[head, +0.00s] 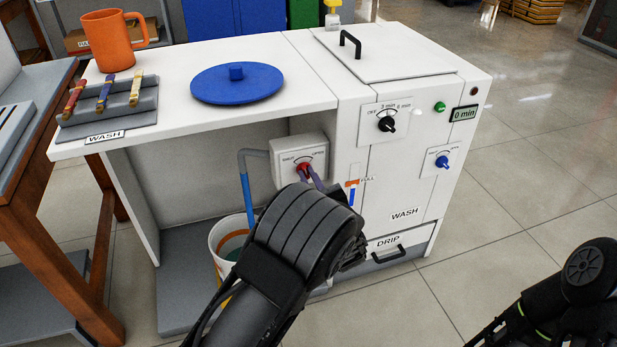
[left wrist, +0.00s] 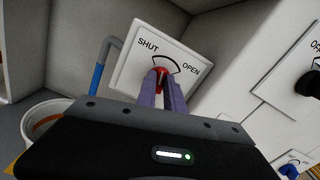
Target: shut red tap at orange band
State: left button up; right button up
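The red tap (head: 304,167) is on a white box with a SHUT–OPEN dial, under the worktop. In the left wrist view the red tap (left wrist: 161,74) sits between the purple fingers of my left gripper (left wrist: 162,84), which appear closed on its sides. My left gripper (head: 311,178) also shows in the head view, partly behind its own wrist. The tap's exact setting is hard to read. A gauge with an orange band (head: 352,183) marked FULL and a blue column is right of the tap. A white bucket (head: 216,238) stands below the blue-grey pipe (head: 246,190); an orange band (left wrist: 46,122) shows inside it.
The white washing machine (head: 410,160) has a black timer knob (head: 387,124) and a blue tap (head: 442,162). A DRIP drawer (head: 388,254) is low down. A blue lid (head: 237,84) and an orange mug (head: 108,42) are on top. My right arm is at bottom right over clear floor.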

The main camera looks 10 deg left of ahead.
pick_arm(q)
jog(key=o, duration=0.4)
jog(key=shift+o, duration=0.2)
jog(key=p+v, duration=0.1)
jog(key=v, duration=0.7)
jog(key=shift+p, duration=0.35)
jog(key=shift+w, duration=0.1)
